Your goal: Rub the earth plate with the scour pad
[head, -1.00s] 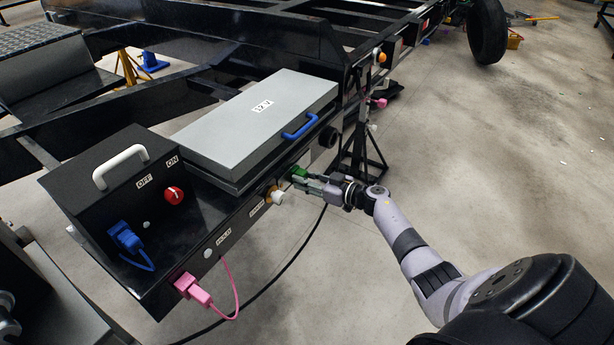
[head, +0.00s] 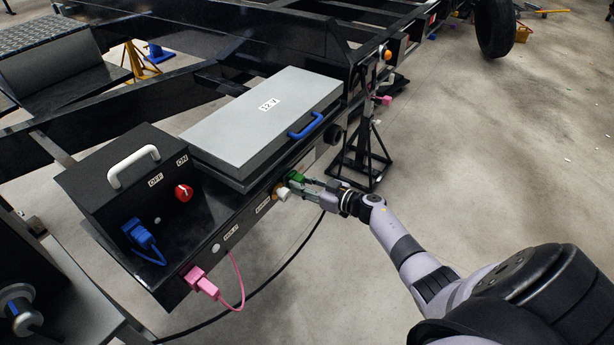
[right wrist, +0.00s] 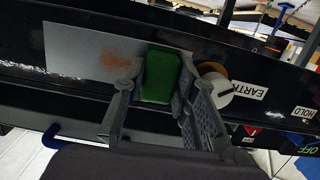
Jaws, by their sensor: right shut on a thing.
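The scour pad (right wrist: 160,75) is green and sits between the fingers of my right gripper (right wrist: 155,92), which is shut on it. In the head view the green pad (head: 296,176) shows at the tip of my right gripper (head: 305,184), against the side of the black frame. The earth plate (right wrist: 75,50) is a flat grey strip with a brownish rusty patch (right wrist: 117,58). The pad is at the plate, just to the right of the patch in the wrist view; whether it touches cannot be told. My left gripper is not in view.
A grey 12 V box (head: 260,120) with a blue handle stands above. A pink plug (head: 200,283) and a black stand (head: 362,155) are nearby.

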